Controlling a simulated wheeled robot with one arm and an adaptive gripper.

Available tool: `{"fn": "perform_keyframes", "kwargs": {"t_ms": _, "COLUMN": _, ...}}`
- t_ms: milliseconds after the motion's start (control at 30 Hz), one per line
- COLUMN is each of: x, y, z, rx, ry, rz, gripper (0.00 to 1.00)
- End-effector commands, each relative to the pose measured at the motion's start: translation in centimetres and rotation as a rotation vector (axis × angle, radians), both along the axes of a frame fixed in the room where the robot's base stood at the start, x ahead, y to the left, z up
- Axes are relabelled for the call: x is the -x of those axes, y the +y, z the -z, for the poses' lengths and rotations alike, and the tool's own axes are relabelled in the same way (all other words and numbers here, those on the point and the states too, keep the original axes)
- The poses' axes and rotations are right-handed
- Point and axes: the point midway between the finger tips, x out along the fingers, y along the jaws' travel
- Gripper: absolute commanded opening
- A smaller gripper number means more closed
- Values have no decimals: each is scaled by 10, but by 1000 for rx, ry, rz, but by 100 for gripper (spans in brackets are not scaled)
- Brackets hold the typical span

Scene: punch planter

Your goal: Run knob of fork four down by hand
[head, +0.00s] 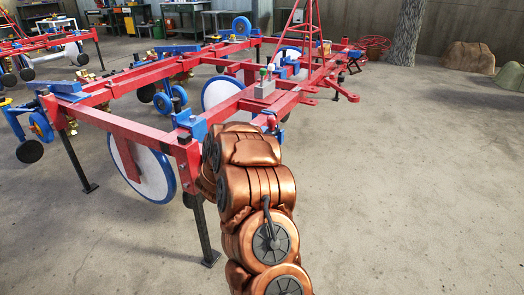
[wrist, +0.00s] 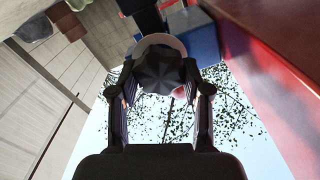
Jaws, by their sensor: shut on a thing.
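In the wrist view, my gripper (wrist: 159,80) is shut on a dark ribbed knob (wrist: 160,66), with one finger on each side of it. A pale round rim shows around the knob's far side. A blue block (wrist: 196,36) and a red beam (wrist: 275,95) are close by on the right. In the head view, the red and blue planter frame (head: 126,125) stands on the floor. My copper-coloured arm reaches up to its near corner, and the gripper and the held knob are hidden there. I cannot tell the fork's number from the pictures.
A large white disc with a blue rim (head: 130,165) and a dark support leg (head: 203,228) stand left of my arm. A tree trunk (head: 405,35) and rocks (head: 467,56) are at the back right. The concrete floor (head: 400,190) on the right is clear.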

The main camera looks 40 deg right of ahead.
Motion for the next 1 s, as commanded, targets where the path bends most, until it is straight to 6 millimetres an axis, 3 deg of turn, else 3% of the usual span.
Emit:
{"fn": "perform_keyframes", "kwargs": {"t_ms": 167, "x": 0, "y": 0, "z": 0, "rx": 0, "ry": 1, "rz": 0, "gripper": 13}}
{"fn": "perform_keyframes", "kwargs": {"t_ms": 200, "x": 0, "y": 0, "z": 0, "rx": 0, "ry": 1, "rz": 0, "gripper": 49}}
{"fn": "perform_keyframes", "kwargs": {"t_ms": 433, "x": 0, "y": 0, "z": 0, "rx": 0, "ry": 1, "rz": 0, "gripper": 73}}
{"fn": "perform_keyframes", "kwargs": {"t_ms": 767, "x": 0, "y": 1, "z": 0, "rx": 0, "ry": 1, "rz": 0, "gripper": 73}}
{"fn": "perform_keyframes", "kwargs": {"t_ms": 1000, "x": 6, "y": 26, "z": 1, "rx": -3, "ry": 4, "rz": -5, "gripper": 73}}
